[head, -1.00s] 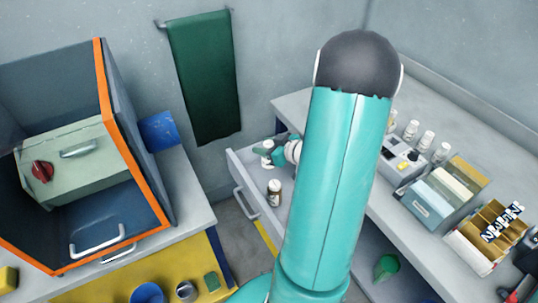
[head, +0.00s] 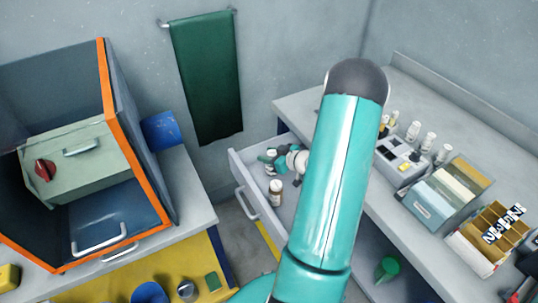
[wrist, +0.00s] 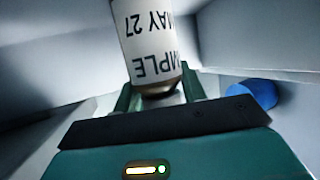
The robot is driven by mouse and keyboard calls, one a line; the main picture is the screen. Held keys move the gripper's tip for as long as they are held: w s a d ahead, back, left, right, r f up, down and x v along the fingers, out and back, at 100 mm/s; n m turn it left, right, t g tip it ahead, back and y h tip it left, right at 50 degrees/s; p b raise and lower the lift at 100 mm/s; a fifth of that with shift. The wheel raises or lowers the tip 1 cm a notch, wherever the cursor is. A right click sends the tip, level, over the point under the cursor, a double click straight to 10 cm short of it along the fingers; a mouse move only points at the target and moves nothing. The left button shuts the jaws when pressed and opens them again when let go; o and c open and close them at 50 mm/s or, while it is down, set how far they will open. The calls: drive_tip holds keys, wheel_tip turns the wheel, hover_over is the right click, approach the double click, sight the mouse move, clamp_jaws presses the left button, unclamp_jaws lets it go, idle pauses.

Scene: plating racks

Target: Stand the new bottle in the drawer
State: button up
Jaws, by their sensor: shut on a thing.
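The drawer (head: 239,176) is pulled open under the right-hand counter. My gripper (head: 269,161) is inside the drawer's outline, near its far left wall, and shut on a small white-labelled bottle (head: 270,156). In the wrist view, my gripper (wrist: 160,92) has a finger on each side of this bottle (wrist: 150,45). Its label reads "MPLE" and "MAY 27", upside down in that view. A brown bottle with a white label (head: 275,194) stands in the drawer, nearer its handle (head: 247,204). Whether the held bottle's base touches the drawer floor cannot be told.
The right counter holds several white bottles (head: 428,140), a grey device (head: 401,161), a file box (head: 447,192) and a divided tan box (head: 497,232). An orange-edged cabinet (head: 106,80) stands on the left counter. A blue round thing (wrist: 254,92) shows in the wrist view.

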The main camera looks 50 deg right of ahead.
drive_tip(key=shift+f, duration=0.15)
drive_tip(key=o, duration=1)
